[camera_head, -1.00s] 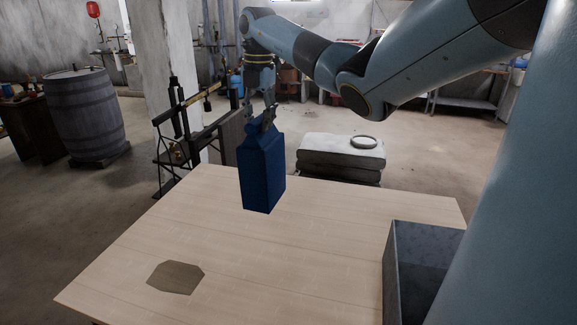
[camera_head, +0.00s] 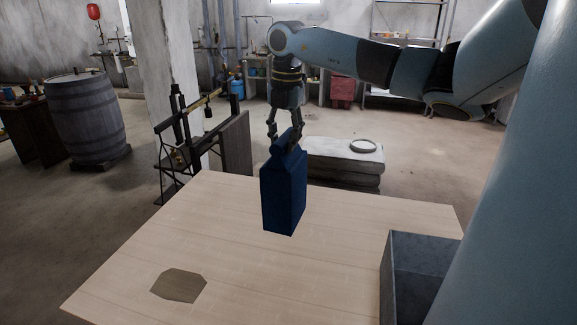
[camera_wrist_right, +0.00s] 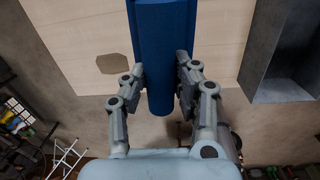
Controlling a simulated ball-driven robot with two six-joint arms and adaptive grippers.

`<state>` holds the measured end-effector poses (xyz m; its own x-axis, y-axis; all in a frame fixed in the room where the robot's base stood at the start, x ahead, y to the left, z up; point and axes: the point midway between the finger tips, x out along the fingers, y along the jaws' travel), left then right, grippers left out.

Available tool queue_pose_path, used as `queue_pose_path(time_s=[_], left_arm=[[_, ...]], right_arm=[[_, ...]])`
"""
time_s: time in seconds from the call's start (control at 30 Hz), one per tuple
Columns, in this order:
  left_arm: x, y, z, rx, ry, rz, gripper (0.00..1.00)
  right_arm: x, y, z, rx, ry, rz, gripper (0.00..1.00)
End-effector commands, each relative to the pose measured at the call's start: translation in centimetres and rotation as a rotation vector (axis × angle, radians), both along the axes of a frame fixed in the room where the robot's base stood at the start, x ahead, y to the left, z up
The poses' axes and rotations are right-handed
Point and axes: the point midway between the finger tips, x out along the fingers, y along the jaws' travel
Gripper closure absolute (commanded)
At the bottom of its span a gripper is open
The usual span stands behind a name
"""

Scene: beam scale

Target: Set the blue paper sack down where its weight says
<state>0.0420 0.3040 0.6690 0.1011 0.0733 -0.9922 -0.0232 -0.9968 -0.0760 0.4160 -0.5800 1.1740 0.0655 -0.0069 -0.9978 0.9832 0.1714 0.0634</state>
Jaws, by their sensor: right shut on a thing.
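The blue paper sack (camera_head: 284,195) hangs upright from my right gripper (camera_head: 285,138), which is shut on its folded top. In the head view the sack is over the back part of the wooden table; whether its bottom touches the tabletop I cannot tell for sure. In the right wrist view the sack (camera_wrist_right: 160,40) runs away between the two fingers (camera_wrist_right: 160,85). The beam scale (camera_head: 183,130), dark with a yellowish beam, stands behind the table at the left. My left gripper is not in view.
The pale wooden table (camera_head: 330,275) has a dark octagonal patch (camera_head: 178,286) at its front left. An open grey metal bin (camera_head: 425,250) stands at the right. Behind the table is a pale stacked block (camera_head: 340,165) with a ring (camera_head: 363,146) on it. The table's middle is clear.

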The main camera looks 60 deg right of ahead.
Motion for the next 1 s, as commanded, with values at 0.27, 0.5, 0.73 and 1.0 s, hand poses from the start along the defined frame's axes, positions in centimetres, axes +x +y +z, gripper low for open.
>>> queue_pose_path(time_s=[0.27, 0.5, 0.73, 1.0], left_arm=[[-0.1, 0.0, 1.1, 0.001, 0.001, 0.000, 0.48], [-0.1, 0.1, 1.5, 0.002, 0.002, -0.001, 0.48], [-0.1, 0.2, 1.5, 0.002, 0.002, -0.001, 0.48], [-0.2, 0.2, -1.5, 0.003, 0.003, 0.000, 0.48]], right_arm=[[-5.0, 0.2, -1.6, -0.013, 0.001, 0.065, 1.00], [-7.4, -0.3, -2.7, -0.011, -0.005, 0.084, 1.00], [-8.0, -0.3, -3.3, -0.007, -0.014, 0.084, 1.00], [-7.0, -0.2, -4.5, -0.008, -0.021, 0.083, 1.00]])
